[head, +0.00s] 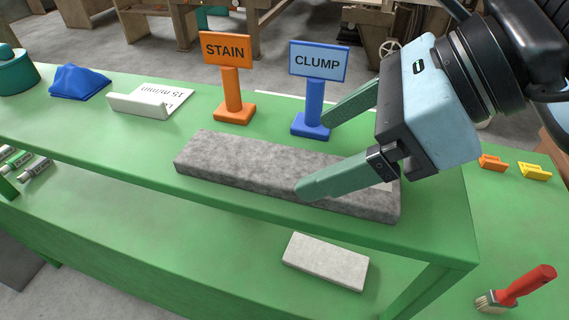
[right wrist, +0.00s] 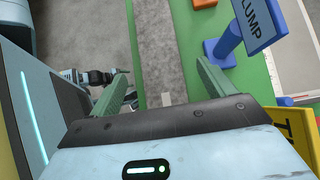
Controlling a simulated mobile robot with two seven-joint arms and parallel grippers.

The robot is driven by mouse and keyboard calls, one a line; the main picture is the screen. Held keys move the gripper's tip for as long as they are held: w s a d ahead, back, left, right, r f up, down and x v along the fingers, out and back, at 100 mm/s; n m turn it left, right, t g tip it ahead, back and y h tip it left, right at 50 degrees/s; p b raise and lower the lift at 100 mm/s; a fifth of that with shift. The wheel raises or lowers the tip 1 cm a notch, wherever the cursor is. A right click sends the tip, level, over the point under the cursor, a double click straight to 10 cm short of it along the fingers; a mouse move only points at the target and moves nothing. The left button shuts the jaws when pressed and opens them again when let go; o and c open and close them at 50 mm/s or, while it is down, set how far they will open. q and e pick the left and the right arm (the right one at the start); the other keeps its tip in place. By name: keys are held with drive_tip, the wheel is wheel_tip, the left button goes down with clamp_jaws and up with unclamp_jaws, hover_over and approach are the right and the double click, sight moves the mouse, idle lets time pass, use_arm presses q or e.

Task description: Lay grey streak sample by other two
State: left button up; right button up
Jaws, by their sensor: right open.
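A long, mottled dark grey slab (head: 250,165) lies along the front of the green table; it also shows in the right wrist view (right wrist: 158,45). A paler patch (head: 393,184) shows on its right end, partly hidden by my gripper; I cannot tell if it is a separate piece. A lighter grey slab (head: 325,262) lies on the lower shelf. My right gripper (head: 312,157) is open, its fingers on either side of the dark slab's right part, with nothing clearly held. A small light-blue and black part (right wrist: 92,76) in the right wrist view may be my left gripper, unclear.
An orange STAIN sign (head: 232,85) and a blue CLUMP sign (head: 314,85) stand behind the slab. A white card holder (head: 140,105) and a blue cloth (head: 78,82) are further left. A red-handled brush (head: 520,288) and small orange (head: 491,162) and yellow (head: 535,171) pieces lie right.

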sight(285, 165)
drive_tip(key=shift+x, duration=2.55)
drive_tip(key=shift+a+r, duration=0.1)
drive_tip(key=shift+a, duration=0.05)
drive_tip(key=shift+c, duration=0.4)
drive_tip(key=c, duration=1)
